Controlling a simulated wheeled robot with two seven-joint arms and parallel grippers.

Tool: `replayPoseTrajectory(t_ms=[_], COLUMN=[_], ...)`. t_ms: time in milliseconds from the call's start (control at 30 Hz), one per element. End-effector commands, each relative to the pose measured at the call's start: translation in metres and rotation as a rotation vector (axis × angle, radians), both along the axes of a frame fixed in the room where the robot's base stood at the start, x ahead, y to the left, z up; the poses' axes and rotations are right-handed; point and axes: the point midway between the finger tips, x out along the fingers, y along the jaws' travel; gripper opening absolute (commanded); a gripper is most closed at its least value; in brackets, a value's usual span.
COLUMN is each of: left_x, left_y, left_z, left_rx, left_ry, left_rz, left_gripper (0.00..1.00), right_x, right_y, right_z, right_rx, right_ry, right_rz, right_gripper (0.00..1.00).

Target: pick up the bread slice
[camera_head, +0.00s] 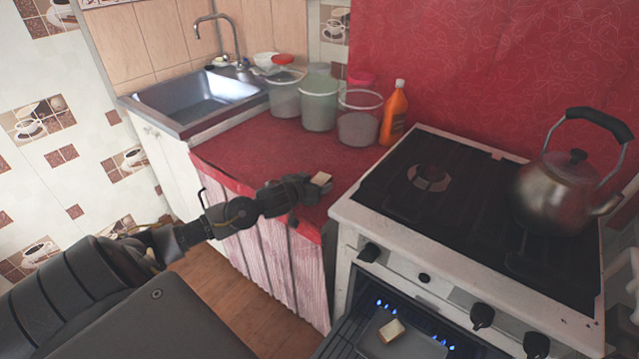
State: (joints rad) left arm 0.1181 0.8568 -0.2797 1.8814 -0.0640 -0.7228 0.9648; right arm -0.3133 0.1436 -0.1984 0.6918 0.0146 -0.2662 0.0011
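A small pale bread slice (320,179) with a brown crust shows at the fingertips of my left gripper (313,186), over the front right part of the red counter. The dark fingers touch or nearly touch the slice. I cannot tell whether they are closed on it, or whether it rests on the counter or is held just above it. A second bread slice (391,330) lies on a grey tray (372,346) in the open oven below the stove. My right gripper is not in view.
The white stove (400,243) stands right of the counter (245,160), with a metal kettle (552,190) on top. Several clear containers (319,105) and an orange bottle (394,117) stand at the counter's back. A sink (190,98) is at left. Blue flames burn in the oven.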

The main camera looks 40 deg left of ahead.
Motion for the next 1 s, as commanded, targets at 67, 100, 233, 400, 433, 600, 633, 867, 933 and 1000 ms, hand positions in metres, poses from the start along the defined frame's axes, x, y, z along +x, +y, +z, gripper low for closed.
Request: replayPoseTrajectory(t_ms=[67, 100, 233, 400, 433, 600, 633, 867, 933, 1000], left_x=[0.000, 0.000, 0.000, 0.000, 0.000, 0.000, 0.000, 0.000, -0.008, -0.019], left_y=[0.000, 0.000, 0.000, 0.000, 0.000, 0.000, 0.000, 0.000, -0.003, -0.007], left_z=[0.000, 0.000, 0.000, 0.000, 0.000, 0.003, 0.005, 0.034, 0.044, 0.058], left_rx=[0.000, 0.000, 0.000, 0.000, 0.000, 0.000, 0.000, 0.001, 0.002, 0.003], left_ry=[0.000, 0.000, 0.000, 0.000, 0.000, -0.001, -0.001, -0.005, -0.001, -0.002], left_rz=[0.000, 0.000, 0.000, 0.000, 0.000, 0.000, 0.000, 0.000, -0.002, -0.003], left_gripper=[0.49, 0.44, 0.27, 0.20, 0.20, 0.20, 0.20, 0.20, 0.20, 0.20], right_x=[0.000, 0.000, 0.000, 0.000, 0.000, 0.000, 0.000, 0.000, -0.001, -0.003], right_y=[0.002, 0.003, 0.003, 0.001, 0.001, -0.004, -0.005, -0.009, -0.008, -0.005], right_z=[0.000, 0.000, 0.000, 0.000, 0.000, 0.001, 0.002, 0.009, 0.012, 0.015], right_rx=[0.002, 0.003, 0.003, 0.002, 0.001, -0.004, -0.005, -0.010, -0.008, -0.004], right_ry=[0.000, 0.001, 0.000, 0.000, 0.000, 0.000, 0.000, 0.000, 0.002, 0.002], right_rz=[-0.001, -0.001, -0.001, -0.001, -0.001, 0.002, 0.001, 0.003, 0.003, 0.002], right_gripper=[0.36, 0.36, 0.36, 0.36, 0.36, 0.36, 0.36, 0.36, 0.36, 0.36])
